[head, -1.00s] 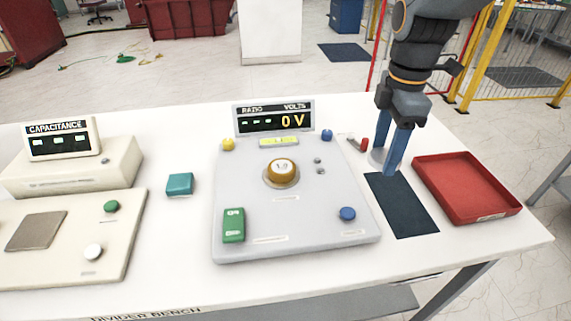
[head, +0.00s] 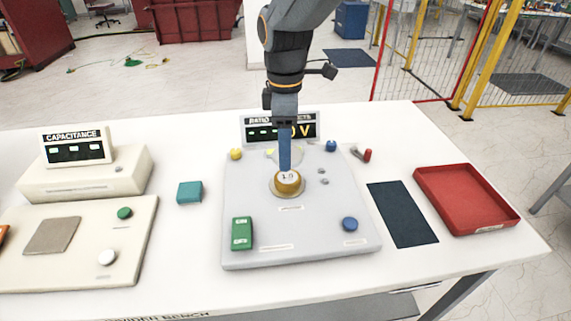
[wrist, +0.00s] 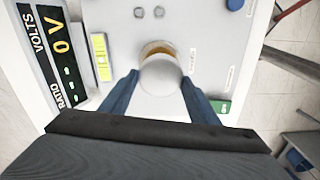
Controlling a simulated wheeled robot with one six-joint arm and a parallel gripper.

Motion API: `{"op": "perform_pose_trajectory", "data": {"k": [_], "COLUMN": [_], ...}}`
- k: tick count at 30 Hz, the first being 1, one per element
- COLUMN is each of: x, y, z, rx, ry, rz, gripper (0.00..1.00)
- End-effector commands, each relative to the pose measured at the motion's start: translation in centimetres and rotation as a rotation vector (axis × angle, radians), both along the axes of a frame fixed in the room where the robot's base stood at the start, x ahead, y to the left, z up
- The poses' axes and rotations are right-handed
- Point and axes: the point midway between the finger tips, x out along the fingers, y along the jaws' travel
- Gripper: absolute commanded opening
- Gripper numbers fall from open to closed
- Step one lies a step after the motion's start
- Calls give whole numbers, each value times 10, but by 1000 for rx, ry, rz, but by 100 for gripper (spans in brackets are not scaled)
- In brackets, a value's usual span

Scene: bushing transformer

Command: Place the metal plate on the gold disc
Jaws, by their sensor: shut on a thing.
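The metal plate is a thin, pale grey round disc (wrist: 161,75) in the wrist view, between the two blue fingers of my gripper (wrist: 160,82). The gold disc (head: 289,189) sits on a pale ring on the panel, just in front of and below the fingertips. In the wrist view the plate covers most of the gold disc (wrist: 157,48). The gap between them is hard to judge.
The grey panel (head: 320,240) bears a green switch (head: 242,233), a blue knob (head: 350,224) and small pegs. The display (head: 262,133) stands behind my gripper. A dark mat (head: 402,213) and red tray (head: 466,199) lie right, a teal block (head: 189,192) left.

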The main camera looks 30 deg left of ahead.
Motion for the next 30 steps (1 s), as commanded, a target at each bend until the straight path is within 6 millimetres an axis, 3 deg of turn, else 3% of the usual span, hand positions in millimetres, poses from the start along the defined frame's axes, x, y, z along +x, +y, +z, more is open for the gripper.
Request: {"op": "perform_pose_trajectory", "data": {"k": [15, 26, 27, 30], "x": [0, 0, 0, 0], "y": [-1, -1, -1, -1], "z": [-52, -57, -57, -57], "rx": [0, 0, 0, 0], "ry": [0, -1, -1, -1], "rz": [0, 0, 0, 0], "gripper": [28, 28, 59, 74]}}
